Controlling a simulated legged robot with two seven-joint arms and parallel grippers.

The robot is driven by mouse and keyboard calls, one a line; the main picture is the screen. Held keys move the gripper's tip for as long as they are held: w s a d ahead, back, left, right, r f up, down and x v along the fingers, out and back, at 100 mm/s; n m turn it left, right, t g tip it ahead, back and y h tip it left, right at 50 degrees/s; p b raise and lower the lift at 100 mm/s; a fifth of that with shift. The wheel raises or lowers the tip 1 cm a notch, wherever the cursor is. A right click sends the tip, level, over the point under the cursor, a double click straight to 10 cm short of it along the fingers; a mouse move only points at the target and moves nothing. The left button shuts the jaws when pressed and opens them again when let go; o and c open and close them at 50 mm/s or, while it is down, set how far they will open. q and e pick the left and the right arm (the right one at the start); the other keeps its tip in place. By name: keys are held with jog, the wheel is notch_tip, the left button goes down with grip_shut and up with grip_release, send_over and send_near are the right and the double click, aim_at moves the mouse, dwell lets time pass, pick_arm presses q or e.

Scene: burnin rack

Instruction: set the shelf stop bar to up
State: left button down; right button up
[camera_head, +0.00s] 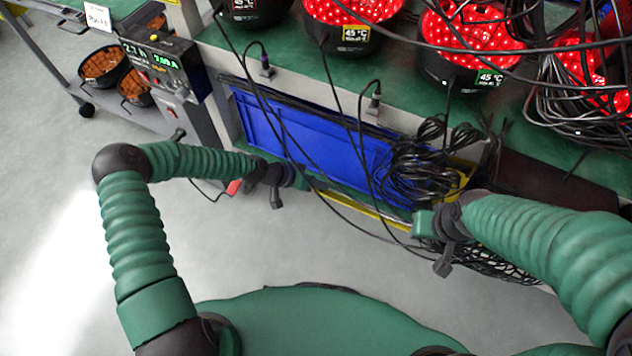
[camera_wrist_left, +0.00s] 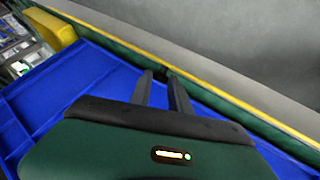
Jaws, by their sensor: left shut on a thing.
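The shelf stop bar appears to be the long green and yellow rail (camera_head: 368,210) along the front edge of the lower shelf, before the blue bins. In the left wrist view the rail (camera_wrist_left: 215,92) runs diagonally past my fingertips. My left gripper (camera_head: 302,184) is at the rail's left part. In the wrist view its two dark fingers (camera_wrist_left: 163,78) reach the rail's edge and are shut on it; the exact contact is small and dark. My right gripper (camera_head: 424,223) is by the rail's right part; its fingers cannot be made out.
Blue bins (camera_head: 300,135) fill the lower shelf. Black cables (camera_head: 425,172) hang in front and bunch near my right gripper. Black bowls with red lights (camera_head: 455,75) stand on the green upper shelf. A power supply (camera_head: 158,68) is at left. The grey floor in front is clear.

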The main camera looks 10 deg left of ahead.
pick_arm(q)
jog(key=shift+w+r+g+y+p, duration=0.3)
jog(key=shift+w+r+g+y, duration=0.1)
jog(key=shift+w+g, duration=0.25)
jog(key=shift+w+d+f+n+g+y, duration=0.2)
jog(key=shift+w+f+n+g+y, duration=0.15)
jog(key=shift+g, duration=0.4)
jog(key=shift+w+r+g, duration=0.15)
jog(key=shift+g, duration=0.15)
pick_arm(e)
jog(key=shift+r, duration=0.7)
pick_arm(q)
jog(key=c, duration=1.2)
grip_release()
jog(key=shift+c, duration=0.2)
pick_arm(e)
jog(key=shift+w, duration=0.1)
pick_arm(q)
jog(key=shift+r, duration=0.1)
